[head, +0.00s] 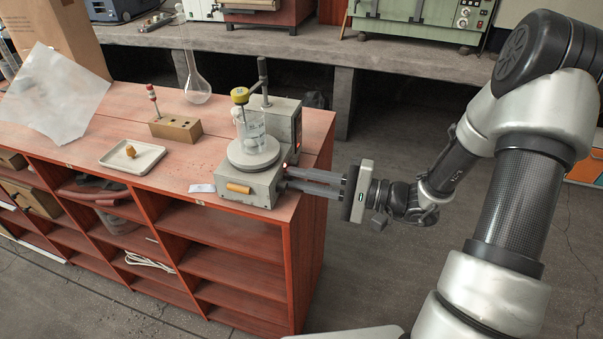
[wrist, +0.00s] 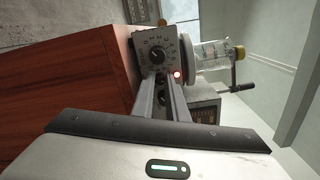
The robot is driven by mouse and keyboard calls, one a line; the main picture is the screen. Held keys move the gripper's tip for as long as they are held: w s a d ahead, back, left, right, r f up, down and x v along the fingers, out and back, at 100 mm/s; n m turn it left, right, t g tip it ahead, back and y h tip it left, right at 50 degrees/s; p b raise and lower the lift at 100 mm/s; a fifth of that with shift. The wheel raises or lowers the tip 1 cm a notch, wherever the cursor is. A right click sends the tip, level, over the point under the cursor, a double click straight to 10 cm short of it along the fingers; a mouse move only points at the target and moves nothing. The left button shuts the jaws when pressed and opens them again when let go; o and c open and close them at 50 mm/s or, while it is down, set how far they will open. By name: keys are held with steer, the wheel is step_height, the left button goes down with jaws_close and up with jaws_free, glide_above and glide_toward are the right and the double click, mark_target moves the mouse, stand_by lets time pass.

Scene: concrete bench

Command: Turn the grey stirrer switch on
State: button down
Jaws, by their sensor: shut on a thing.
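The grey stirrer (head: 253,180) stands at the right end of the red-brown bench, with a glass beaker (head: 251,132) on its round plate. In the wrist view its side panel shows a dark dial (wrist: 157,54) and a glowing red lamp (wrist: 177,74). My gripper (head: 285,179) reaches in from the right, its two fingers against that panel. In the wrist view my gripper (wrist: 163,84) is shut on the stirrer switch beside the lamp. The fingers mostly hide the switch, so its position cannot be told.
A wooden block (head: 176,128) with a red-topped tool, a white tray (head: 118,157) and a round flask (head: 197,88) stand left of the stirrer. A paper sheet (head: 55,95) lies farther left. Open floor lies right of the bench.

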steer(key=shift+m+p, duration=0.55)
steer(key=shift+m, duration=0.55)
steer(key=c, duration=1.7)
jaws_free()
steer(key=shift+c, duration=0.2)
steer(key=shift+d, duration=0.15)
steer(key=p+v, duration=0.1)
steer(key=v, duration=1.6)
steer(key=shift+s+d, duration=0.1)
